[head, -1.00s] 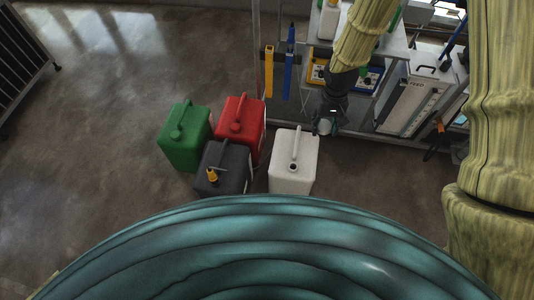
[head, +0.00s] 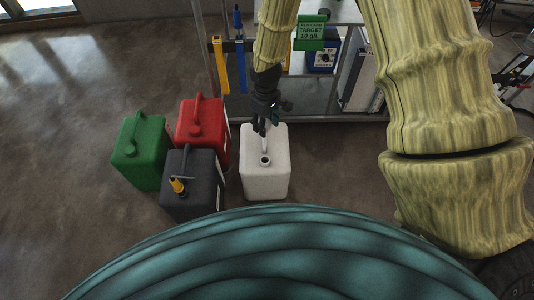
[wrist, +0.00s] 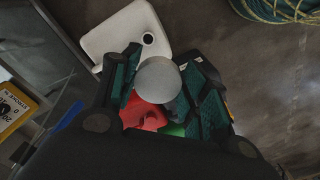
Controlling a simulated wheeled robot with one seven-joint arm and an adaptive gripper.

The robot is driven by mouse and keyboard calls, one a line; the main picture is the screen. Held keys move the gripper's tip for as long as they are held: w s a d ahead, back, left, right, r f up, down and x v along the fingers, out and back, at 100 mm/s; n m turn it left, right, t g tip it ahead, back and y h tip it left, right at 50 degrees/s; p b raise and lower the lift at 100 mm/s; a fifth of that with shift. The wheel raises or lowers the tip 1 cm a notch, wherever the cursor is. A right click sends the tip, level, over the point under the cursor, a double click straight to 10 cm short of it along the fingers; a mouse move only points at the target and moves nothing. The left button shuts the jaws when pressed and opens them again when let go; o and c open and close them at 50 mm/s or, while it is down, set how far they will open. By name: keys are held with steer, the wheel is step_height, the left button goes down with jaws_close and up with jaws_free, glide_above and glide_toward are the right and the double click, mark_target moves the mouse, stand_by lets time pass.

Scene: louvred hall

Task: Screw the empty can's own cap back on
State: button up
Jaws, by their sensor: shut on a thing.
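The white can (head: 265,180) stands upright on the floor with its dark round mouth (head: 265,160) open on top. In the wrist view the white can (wrist: 103,38) and its mouth (wrist: 148,38) lie beyond the fingers. My gripper (wrist: 157,85) is shut on a round pale grey cap (wrist: 158,80), held between the two dark green finger pads. In the head view my gripper (head: 262,126) is over the back part of the white can, near its handle, apart from the mouth. The cap is hard to make out there.
A green can (head: 140,152), a red can (head: 203,135) and a dark grey can (head: 192,190) with a yellow spout stand close on the left. Behind is a shelf unit with yellow (head: 220,65) and blue (head: 240,68) tools. Floor right of the white can is clear.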

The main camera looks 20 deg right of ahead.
steer(key=w+f+n+b, duration=0.2)
steer(key=f+n+b, duration=0.2)
steer(key=f+b, duration=0.5)
steer(key=w+d+f+n+b, duration=0.1)
steer(key=f+n+b, duration=0.3)
steer(key=f+b, duration=0.5)
step_height(320, 180, down, 4)
steer(key=shift+w+d+r+n, duration=0.3)
steer(key=shift+w+n, duration=0.1)
steer(key=shift+w, duration=0.1)
steer(key=shift+f+b, duration=0.15)
steer(key=shift+b, duration=0.2)
steer(key=b, duration=0.5)
glide_above(267, 158)
steer(key=s, duration=0.1)
step_height(267, 158, down, 5)
steer(key=shift+a+f, duration=0.2)
steer(key=shift+f, duration=0.5)
steer(key=shift+f+p, duration=0.75)
steer(key=shift+f, duration=0.25)
steer(key=o, duration=0.8)
